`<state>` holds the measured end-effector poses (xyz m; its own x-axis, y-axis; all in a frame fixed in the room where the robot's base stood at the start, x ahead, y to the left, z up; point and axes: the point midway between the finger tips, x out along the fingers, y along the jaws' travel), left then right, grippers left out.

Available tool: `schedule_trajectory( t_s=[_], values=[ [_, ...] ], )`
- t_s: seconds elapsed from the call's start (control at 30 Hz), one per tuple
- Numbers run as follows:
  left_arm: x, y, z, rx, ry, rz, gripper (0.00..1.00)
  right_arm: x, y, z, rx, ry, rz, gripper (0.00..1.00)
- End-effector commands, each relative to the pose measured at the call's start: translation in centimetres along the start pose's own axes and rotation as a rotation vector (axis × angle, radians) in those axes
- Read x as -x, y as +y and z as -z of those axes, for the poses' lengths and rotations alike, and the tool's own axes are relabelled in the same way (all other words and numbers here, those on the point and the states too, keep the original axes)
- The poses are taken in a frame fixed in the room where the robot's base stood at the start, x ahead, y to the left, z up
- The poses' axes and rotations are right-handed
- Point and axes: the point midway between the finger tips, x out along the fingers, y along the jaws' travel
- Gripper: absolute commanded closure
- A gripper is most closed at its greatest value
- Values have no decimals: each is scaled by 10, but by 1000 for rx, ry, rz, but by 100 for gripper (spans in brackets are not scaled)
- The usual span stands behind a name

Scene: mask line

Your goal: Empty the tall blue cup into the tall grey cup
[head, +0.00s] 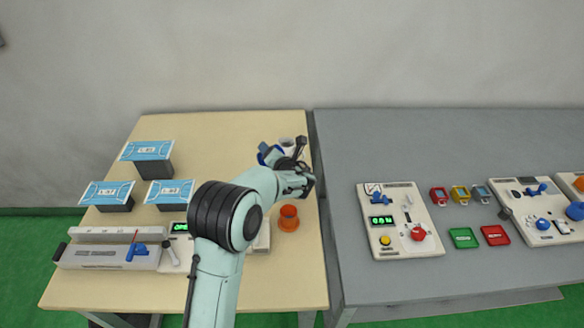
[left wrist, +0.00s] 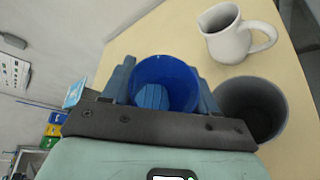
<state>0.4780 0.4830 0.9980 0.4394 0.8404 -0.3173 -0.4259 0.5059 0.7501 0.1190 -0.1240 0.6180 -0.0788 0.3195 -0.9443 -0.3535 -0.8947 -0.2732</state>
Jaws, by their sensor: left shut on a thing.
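The tall blue cup (left wrist: 178,75) is held between the fingers of my left gripper (left wrist: 163,84), its open mouth facing the wrist camera. A lighter blue striped patch shows low inside it; I cannot tell what it is. In the head view the blue cup (head: 266,154) shows partly behind my left gripper (head: 274,160), near the table's back right. The tall grey cup (left wrist: 280,105) stands just right of the blue cup in the left wrist view, partly hidden by my gripper. I cannot make out the grey cup surely in the head view. My right gripper is out of view.
A white jug (left wrist: 232,42) stands beyond the grey cup. An orange cup (head: 289,218) is near the wooden table's right edge. Blue-topped boxes (head: 148,151) and a grey-white device (head: 110,254) are on the left. A grey table (head: 400,140) with panels adjoins on the right.

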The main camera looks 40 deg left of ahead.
Motion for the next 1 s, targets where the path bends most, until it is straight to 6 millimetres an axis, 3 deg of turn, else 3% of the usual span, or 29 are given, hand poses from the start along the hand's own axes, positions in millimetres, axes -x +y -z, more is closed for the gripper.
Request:
schedule_trajectory(
  t_s=[1.0],
  values=[
    [0,-2,0,-189,0,-103,73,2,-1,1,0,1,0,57]
  ],
)
